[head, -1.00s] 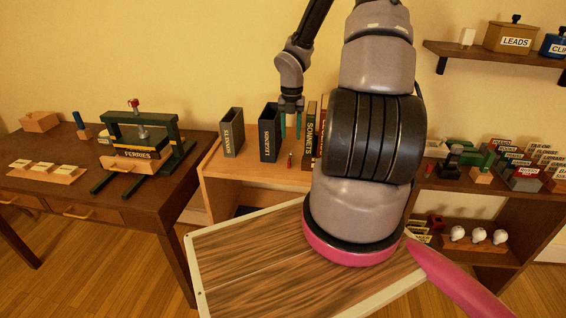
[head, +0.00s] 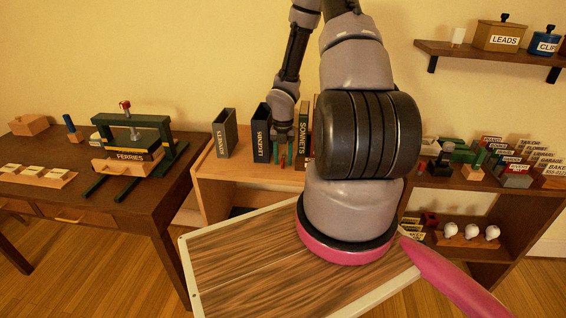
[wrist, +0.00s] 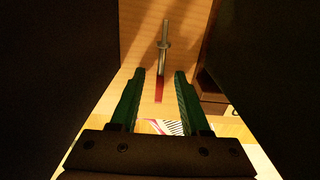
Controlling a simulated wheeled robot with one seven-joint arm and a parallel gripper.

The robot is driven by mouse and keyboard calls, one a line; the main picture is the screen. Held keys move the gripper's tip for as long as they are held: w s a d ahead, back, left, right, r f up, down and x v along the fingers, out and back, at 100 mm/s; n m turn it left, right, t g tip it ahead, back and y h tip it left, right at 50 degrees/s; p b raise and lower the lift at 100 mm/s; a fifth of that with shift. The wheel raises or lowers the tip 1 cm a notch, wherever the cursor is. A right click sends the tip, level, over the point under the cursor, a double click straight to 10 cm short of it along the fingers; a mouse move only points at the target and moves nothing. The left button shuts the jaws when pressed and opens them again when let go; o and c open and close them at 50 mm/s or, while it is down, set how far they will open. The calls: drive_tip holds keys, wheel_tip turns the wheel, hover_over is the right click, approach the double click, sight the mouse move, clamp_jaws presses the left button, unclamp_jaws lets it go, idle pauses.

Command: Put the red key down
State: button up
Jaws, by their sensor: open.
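The red key (wrist: 159,88) has a red part and a grey metal shaft in the wrist view. It is on the light wooden cabinet top, between two dark upright forms. In the head view it is a small red spot (head: 283,161) between the LEGENDS binder (head: 261,133) and the SONNETS book (head: 303,130). My gripper (wrist: 160,73) is open, its two green fingers apart on either side of the key's line. In the head view my gripper (head: 283,156) is low over the cabinet top. I cannot tell whether a finger touches the key.
A grey binder (head: 225,134) stands left of the LEGENDS binder. The gap around my gripper is narrow. A desk with a green press (head: 134,140) is at left. My arm hides part of the cabinet (head: 228,178). A shelf (head: 490,60) hangs at upper right.

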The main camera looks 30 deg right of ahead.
clamp_jaws()
drive_tip(key=shift+r, duration=0.1)
